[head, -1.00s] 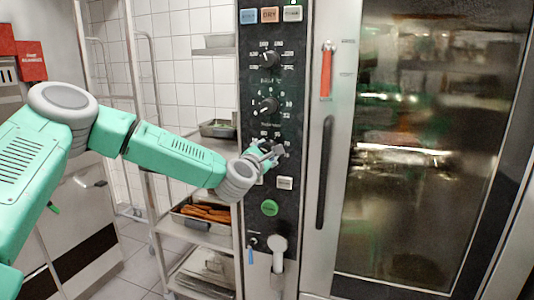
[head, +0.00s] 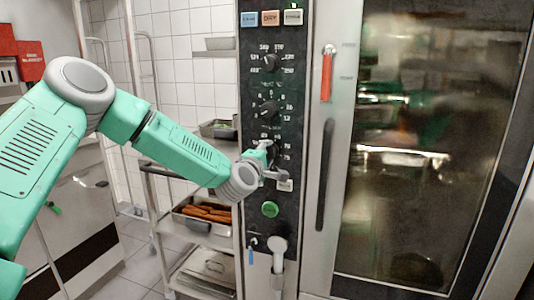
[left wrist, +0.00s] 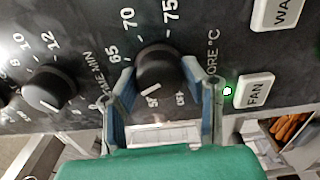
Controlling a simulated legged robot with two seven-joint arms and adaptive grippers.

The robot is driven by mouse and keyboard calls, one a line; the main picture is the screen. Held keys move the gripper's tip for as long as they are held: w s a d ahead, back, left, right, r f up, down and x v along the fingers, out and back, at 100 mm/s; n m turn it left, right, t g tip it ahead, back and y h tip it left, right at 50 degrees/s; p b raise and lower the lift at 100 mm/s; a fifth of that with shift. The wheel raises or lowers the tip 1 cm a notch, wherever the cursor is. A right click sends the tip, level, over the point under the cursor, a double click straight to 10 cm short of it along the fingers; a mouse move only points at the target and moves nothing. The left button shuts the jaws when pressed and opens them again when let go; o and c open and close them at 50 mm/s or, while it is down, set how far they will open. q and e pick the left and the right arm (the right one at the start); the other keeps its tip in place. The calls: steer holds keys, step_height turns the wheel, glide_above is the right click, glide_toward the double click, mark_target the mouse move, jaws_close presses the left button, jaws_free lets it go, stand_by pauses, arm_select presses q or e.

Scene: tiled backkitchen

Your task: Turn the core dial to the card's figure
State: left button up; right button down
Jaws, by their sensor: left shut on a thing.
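The core dial (left wrist: 160,70) is a black round knob in the left wrist view, beside the "CORE °C" lettering. Printed figures 65, 70 and 75 show around it; the figures nearer my gripper are hard to read. A short white mark shows on the knob's side facing my gripper. My left gripper (left wrist: 163,95) has one blue-grey finger on each side of the knob and is shut on it. In the head view my left gripper (head: 268,168) is at the panel's lower dial, which it partly covers. I cannot make out the card. My right gripper is not in view.
The time dial (left wrist: 48,88) is close beside the core dial. The FAN button (left wrist: 255,91) is on the other side. A green button (head: 270,209) and a hand shower (head: 278,246) are lower on the panel. The oven's door handle (head: 325,175) stands to the right.

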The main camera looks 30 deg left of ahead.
arm_select(q)
steer(key=shift+r, duration=0.1)
stand_by(0.5)
steer(key=o, duration=0.9)
steer(key=shift+o, duration=1.2)
steer(key=shift+w+f+m, duration=0.25)
steer(key=shift+w+m, duration=0.05)
steer(key=shift+s, duration=0.35)
steer(key=v, duration=1.1)
steer(key=shift+s, duration=0.15)
steer(key=shift+f, duration=0.15)
